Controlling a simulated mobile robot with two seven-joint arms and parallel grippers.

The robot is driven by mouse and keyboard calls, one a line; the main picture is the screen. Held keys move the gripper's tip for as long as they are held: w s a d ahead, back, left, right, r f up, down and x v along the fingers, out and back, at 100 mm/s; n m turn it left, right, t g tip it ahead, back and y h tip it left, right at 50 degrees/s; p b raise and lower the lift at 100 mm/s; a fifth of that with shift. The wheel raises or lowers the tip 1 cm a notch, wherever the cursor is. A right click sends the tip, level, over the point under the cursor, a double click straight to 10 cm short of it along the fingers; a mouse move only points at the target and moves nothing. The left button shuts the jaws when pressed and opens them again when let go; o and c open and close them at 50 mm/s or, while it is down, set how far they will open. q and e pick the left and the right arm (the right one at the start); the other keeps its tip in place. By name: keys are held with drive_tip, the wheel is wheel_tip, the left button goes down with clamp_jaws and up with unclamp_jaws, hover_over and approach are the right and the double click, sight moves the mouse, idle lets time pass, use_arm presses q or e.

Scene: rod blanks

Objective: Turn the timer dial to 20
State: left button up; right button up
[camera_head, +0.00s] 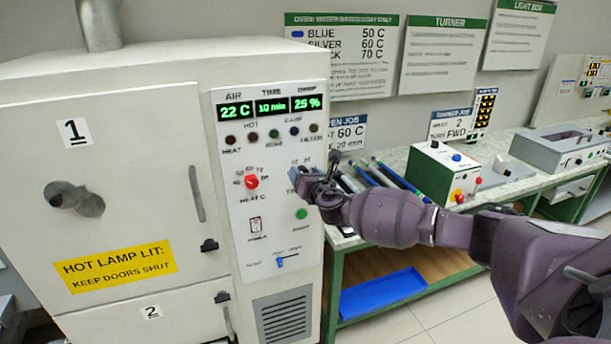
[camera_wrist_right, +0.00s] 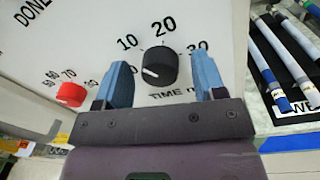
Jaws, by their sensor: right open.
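The timer dial (camera_wrist_right: 160,66) is a black round knob in the right wrist view, with 10, 20 and 30 printed around its top and "TIME" below. Its white mark lies on the left side, toward the 10 side and not at the 20. In the head view the dial is mostly hidden by my right gripper (camera_head: 304,180), which is at the panel. My right gripper's blue fingers (camera_wrist_right: 163,80) are open, one on each side of the dial, with gaps visible. The time display (camera_head: 271,106) reads 10 min. My left gripper is not in view.
A red heat dial (camera_head: 252,182) sits left of the timer dial, and a green button (camera_head: 302,214) is below. The white oven (camera_head: 130,200) has a yellow hot-lamp sign. To the right, a bench holds several rods (camera_head: 385,176) and a control box (camera_head: 445,172).

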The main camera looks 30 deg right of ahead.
drive_tip(key=shift+c, duration=0.3)
drive_tip(key=c, duration=0.9)
drive_tip(key=shift+o, duration=0.2)
use_arm(q)
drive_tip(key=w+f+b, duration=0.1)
drive_tip(key=b, duration=0.1)
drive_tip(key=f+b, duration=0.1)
drive_tip(key=b, duration=0.2)
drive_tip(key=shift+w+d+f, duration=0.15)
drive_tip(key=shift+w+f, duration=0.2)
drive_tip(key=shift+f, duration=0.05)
use_arm(e)
drive_tip(key=m, duration=1.1)
drive_tip(key=shift+d+f+m+h, duration=0.1)
drive_tip(key=shift+f+m+h, duration=0.1)
drive_tip(key=shift+m+h, duration=0.15)
drive_tip(key=shift+m, duration=0.35)
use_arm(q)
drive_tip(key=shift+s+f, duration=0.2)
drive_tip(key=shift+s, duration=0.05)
